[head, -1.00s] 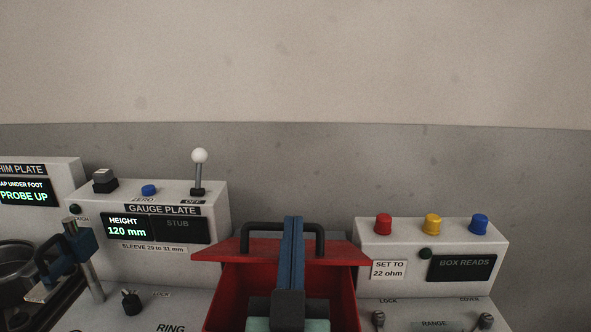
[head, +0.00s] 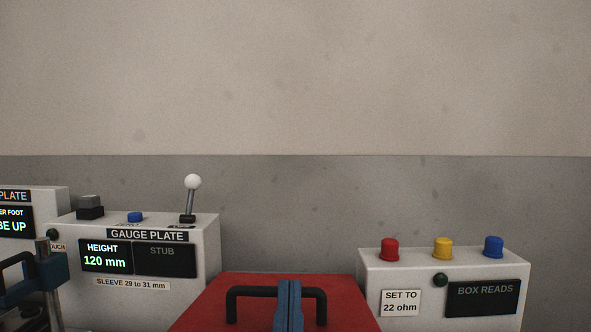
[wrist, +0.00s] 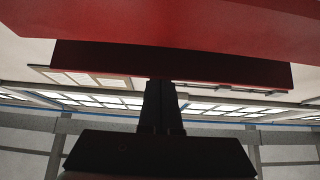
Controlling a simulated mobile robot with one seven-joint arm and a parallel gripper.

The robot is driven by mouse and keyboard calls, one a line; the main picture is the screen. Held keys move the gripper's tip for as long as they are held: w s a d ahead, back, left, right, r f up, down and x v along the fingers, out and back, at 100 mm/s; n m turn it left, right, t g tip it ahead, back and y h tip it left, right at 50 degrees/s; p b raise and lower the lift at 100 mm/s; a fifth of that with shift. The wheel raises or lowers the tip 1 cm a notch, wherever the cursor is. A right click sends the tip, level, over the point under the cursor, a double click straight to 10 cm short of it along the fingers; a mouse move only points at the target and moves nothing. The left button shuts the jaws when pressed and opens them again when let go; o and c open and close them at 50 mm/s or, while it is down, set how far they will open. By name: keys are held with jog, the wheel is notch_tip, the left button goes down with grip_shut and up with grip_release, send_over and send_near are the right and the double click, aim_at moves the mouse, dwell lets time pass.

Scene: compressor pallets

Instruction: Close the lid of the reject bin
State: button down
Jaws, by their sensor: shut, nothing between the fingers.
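The reject bin's red lid (head: 215,305) is at the bottom middle of the head view, its broad outer face and black handle (head: 236,292) showing. The bin's body and front rim are below the picture there, so I cannot tell whether the lid is fully down. My gripper (head: 289,286), with blue fingers, is shut and empty. It overlaps the middle of the handle in the picture; contact is not clear. In the wrist view my shut fingers (wrist: 161,88) point up at a dark red panel (wrist: 170,62), under a brighter red surface (wrist: 190,25).
The gauge plate console (head: 150,265) with an upright white-knobbed lever (head: 193,182) stands left of the lid. A console with red, yellow and blue knobs (head: 443,290) stands at the right. A plain wall (head: 300,200) is behind.

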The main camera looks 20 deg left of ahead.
jog(key=shift+w+a+f, duration=0.1)
jog(key=shift+w+f, duration=0.1)
jog(key=shift+f, duration=0.15)
